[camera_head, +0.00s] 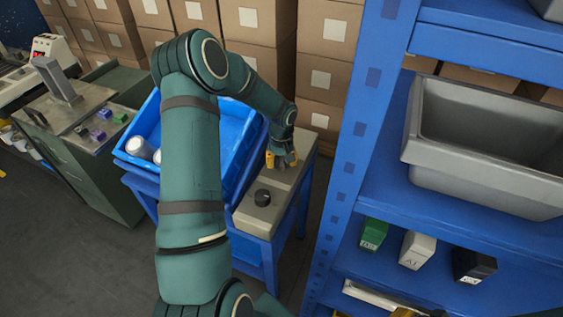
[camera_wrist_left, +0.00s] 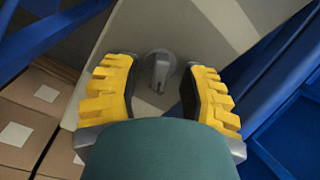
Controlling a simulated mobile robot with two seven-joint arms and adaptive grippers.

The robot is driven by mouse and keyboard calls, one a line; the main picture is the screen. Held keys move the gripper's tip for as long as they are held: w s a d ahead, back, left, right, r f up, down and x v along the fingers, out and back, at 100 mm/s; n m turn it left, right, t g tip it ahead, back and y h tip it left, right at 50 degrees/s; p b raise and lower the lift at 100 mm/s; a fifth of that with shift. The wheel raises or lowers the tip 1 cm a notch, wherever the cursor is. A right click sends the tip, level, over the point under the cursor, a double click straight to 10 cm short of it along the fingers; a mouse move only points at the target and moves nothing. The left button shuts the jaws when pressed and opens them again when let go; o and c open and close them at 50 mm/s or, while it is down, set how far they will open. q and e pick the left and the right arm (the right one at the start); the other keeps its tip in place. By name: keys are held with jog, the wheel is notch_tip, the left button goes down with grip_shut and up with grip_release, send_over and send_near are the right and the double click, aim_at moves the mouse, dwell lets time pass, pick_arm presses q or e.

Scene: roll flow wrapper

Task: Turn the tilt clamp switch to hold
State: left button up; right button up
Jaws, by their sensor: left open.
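A grey rotary switch (camera_wrist_left: 160,66) with a raised lever-like grip sits on the beige panel (camera_wrist_left: 130,35) in the left wrist view. I cannot read any label, so its set position is unclear. My left gripper (camera_wrist_left: 160,85) is open, with its yellow fingers on either side of the switch and a gap to each. In the head view my left gripper (camera_head: 281,159) points down at the far part of the beige panel top (camera_head: 250,218) and hides this switch. A black round knob (camera_head: 262,197) stands nearer on the same panel. My right gripper does not show.
A tilted blue bin (camera_head: 228,130) with white cylinders lies left of the panel. A blue shelf (camera_head: 350,140) with a grey tub (camera_head: 480,140) and small boxes stands close on the right. Stacked cartons (camera_head: 255,20) are behind. A workbench (camera_head: 75,135) stands at left.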

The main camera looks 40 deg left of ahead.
pick_arm(q)
jog(key=shift+o, duration=0.2)
grip_shut()
jog(key=shift+m, duration=0.3)
jog(key=m+p, duration=0.1)
jog(key=m, duration=0.4)
jog(key=shift+d+p, duration=0.15)
jog(key=shift+p, duration=0.15)
jog(key=m+p, duration=0.1)
jog(key=m, duration=0.5)
jog(key=shift+d, duration=0.1)
jog(key=shift+m, duration=0.3)
